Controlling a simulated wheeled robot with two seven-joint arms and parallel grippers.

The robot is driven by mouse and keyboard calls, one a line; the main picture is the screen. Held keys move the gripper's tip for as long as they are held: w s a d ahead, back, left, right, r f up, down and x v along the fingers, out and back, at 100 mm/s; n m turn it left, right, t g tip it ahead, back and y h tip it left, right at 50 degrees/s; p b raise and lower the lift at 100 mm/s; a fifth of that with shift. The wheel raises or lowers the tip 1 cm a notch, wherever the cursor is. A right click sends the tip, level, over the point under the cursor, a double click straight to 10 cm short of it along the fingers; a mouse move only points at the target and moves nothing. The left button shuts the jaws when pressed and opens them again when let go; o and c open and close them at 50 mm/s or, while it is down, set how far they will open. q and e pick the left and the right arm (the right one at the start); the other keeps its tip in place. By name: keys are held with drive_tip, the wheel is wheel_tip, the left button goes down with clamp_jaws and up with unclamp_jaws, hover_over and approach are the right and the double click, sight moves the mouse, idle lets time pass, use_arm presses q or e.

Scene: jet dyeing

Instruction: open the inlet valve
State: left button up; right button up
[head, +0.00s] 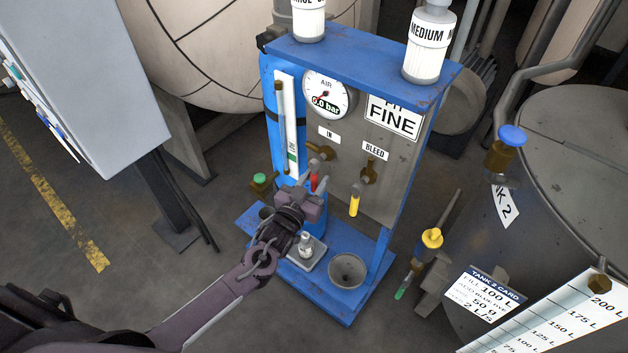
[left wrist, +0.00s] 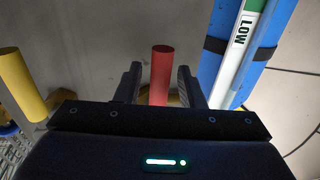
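The inlet valve, under the "IN" label on the blue-framed panel, has a brass body (head: 320,151) and a red handle (head: 314,182) that hangs down. My left gripper (head: 311,193) is at the lower end of this handle, partly covering it. In the left wrist view the red handle (left wrist: 162,75) stands between the two open fingers (left wrist: 160,85), with a gap visible on both sides. Whether the fingers touch it lower down is hidden. My right gripper is in neither view.
The "BLEED" valve's yellow handle (head: 354,203) hangs just right of the inlet valve; the wrist view shows a yellow handle (left wrist: 22,85) at left. The air gauge (head: 327,95) reads 0.0 bar.

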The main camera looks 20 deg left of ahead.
use_arm(q)
clamp_jaws()
